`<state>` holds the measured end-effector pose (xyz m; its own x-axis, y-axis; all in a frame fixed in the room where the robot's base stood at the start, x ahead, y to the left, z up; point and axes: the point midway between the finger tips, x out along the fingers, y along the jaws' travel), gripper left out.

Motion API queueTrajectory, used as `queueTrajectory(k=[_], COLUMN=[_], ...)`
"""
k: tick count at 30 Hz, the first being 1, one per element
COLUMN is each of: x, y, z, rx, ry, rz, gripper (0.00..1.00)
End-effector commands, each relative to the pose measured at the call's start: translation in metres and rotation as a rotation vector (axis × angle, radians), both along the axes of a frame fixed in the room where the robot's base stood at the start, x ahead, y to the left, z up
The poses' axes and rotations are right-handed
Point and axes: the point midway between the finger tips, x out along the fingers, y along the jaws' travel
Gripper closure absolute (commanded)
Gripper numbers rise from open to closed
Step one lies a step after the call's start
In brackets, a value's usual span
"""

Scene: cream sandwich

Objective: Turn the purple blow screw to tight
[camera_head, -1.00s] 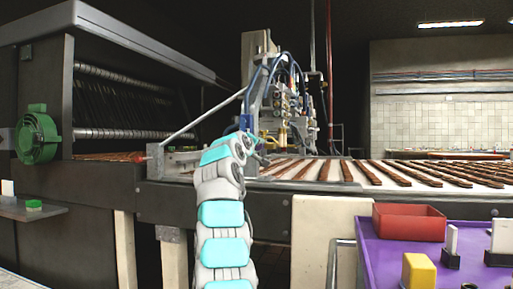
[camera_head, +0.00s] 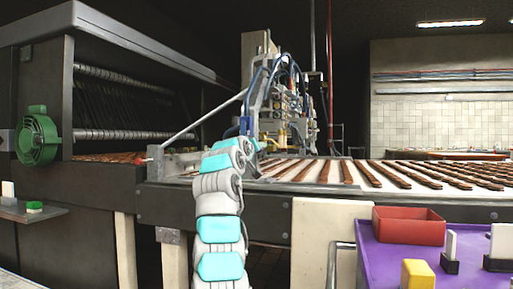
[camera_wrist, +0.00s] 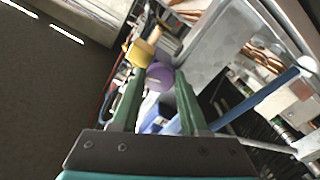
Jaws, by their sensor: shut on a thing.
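The purple blow screw (camera_wrist: 160,77) shows in the wrist view as a round knob with a pale mark across its face. My gripper (camera_wrist: 161,85) has its two green fingers on either side of the knob, shut on it. In the head view my arm reaches up to the depositing machine (camera_head: 282,105) above the conveyor. The screw and my fingertips cannot be made out there, hidden by my wrist. How far the screw is turned cannot be told.
A yellow part (camera_wrist: 139,53) sits close beside the knob. A blue rod (camera_wrist: 262,97) runs near my right finger. The conveyor (camera_head: 330,171) carries several brown bars. A purple-topped table (camera_head: 375,262) with a red bin (camera_head: 408,226) stands at the front right.

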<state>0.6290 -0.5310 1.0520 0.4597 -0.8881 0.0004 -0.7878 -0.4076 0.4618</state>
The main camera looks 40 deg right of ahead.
Motion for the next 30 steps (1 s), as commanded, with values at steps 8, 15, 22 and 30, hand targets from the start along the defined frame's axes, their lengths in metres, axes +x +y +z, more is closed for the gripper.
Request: queueTrajectory(k=[8,15,22,30], x=[0.0021,0.0007,0.0003,0.0002], y=[-0.0003,0.0001,-0.0004,-0.0003], z=[-0.0009,0.0002,-0.0004,-0.0001], rx=[0.089,0.126,0.138,0.139], ry=[-0.16,-0.24,-0.265,-0.266], rz=[0.001,0.001,0.0,0.0], gripper=[1.0,1.0,1.0,1.0])
